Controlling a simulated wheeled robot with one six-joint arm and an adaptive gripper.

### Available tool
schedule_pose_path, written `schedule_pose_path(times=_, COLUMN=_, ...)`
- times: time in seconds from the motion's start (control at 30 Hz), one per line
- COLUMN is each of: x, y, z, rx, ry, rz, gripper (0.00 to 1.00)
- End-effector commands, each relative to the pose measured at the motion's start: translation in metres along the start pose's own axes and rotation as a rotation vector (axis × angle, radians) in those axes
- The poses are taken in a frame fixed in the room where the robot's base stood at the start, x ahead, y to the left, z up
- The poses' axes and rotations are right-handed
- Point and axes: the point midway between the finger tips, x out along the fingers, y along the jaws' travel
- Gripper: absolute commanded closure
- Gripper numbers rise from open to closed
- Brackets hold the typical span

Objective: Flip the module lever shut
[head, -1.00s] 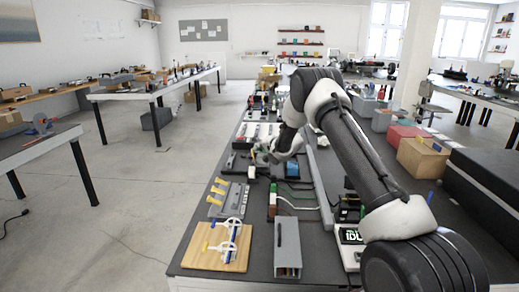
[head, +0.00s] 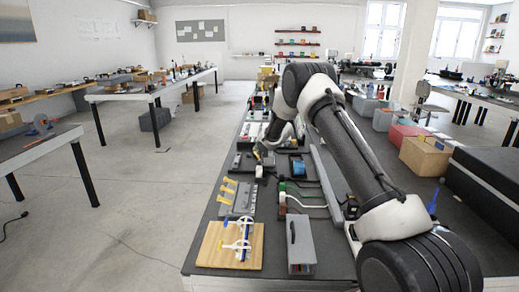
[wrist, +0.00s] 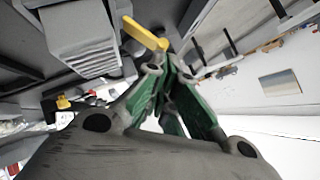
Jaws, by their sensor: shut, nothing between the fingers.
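In the wrist view a yellow lever (wrist: 146,33) slants down to the right from a grey ribbed module (wrist: 85,38) at the upper left. My gripper (wrist: 167,62) has green-sided fingers that are together and empty. Its tips are right at the lever's free end; I cannot tell if they touch. In the head view my gripper (head: 262,150) is low over the bench beside a dark grey module (head: 243,163). The lever is too small there to make out surely.
A grey box (head: 300,246) and a long grey rail (head: 325,180) lie to the right. A second yellow piece (wrist: 63,102) shows in the wrist view.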

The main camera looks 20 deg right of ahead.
Motion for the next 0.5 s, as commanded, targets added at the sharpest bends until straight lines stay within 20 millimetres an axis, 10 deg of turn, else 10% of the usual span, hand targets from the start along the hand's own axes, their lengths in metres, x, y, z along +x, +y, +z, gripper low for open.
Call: schedule_pose_path(times=0.5, x=0.017, y=-0.011, z=0.013, rx=0.003, ry=-0.001, rz=0.0, gripper=1.0)
